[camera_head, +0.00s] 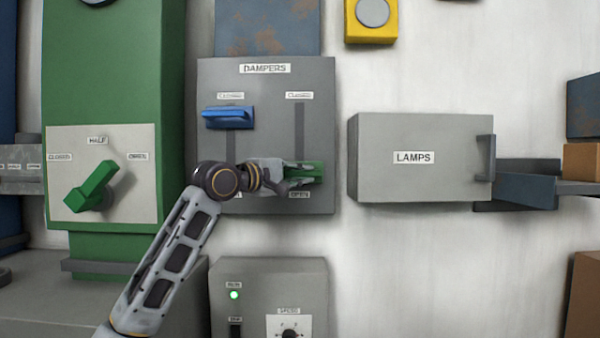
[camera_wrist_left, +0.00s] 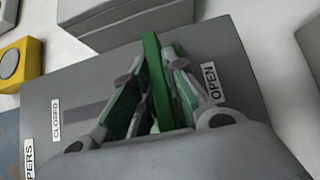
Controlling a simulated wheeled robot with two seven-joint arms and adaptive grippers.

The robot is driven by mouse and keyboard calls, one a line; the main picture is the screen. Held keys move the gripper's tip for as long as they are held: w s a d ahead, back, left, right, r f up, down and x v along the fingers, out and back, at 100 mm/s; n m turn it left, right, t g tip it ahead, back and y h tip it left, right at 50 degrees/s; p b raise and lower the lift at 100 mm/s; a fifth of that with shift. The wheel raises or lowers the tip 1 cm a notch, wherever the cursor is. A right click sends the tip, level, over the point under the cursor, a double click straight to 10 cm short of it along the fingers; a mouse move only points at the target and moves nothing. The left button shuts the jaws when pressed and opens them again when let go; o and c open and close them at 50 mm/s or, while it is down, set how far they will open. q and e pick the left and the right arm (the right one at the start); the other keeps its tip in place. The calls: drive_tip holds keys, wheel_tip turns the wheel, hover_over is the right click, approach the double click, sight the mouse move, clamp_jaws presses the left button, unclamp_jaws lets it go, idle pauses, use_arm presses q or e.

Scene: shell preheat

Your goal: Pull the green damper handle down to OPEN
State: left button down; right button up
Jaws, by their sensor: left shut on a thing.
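The green damper handle (camera_head: 318,171) is at the lower end of the right slot on the grey DAMPERS panel (camera_head: 265,190), just above the OPEN label. My left gripper (camera_head: 296,172) is shut on it from the left. In the left wrist view the green handle (camera_wrist_left: 157,80) stands between the two fingers of the gripper (camera_wrist_left: 155,85), close to the OPEN label (camera_wrist_left: 211,82). The CLOSED label (camera_head: 299,95) is at the slot's upper end. The blue damper handle (camera_head: 228,117) sits near the top of the left slot. My right gripper is not in view.
A green cabinet with a green rotary handle (camera_head: 92,187) stands at the left. The LAMPS box (camera_head: 420,157) is right of the panel, with a gap between. A grey control box (camera_head: 268,295) with a lit green lamp is below.

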use_arm(q)
drive_tip(key=shift+w+d+f, duration=0.1)
drive_tip(key=shift+d+f, duration=0.05)
drive_tip(key=shift+f, duration=0.35)
drive_tip(key=c, duration=1.8)
unclamp_jaws()
drive_tip(key=o, duration=0.4)
drive_tip(key=shift+r, duration=0.1)
drive_tip(key=shift+c, duration=0.2)
drive_tip(key=shift+r, duration=0.1)
drive_tip(key=v, duration=1.2)
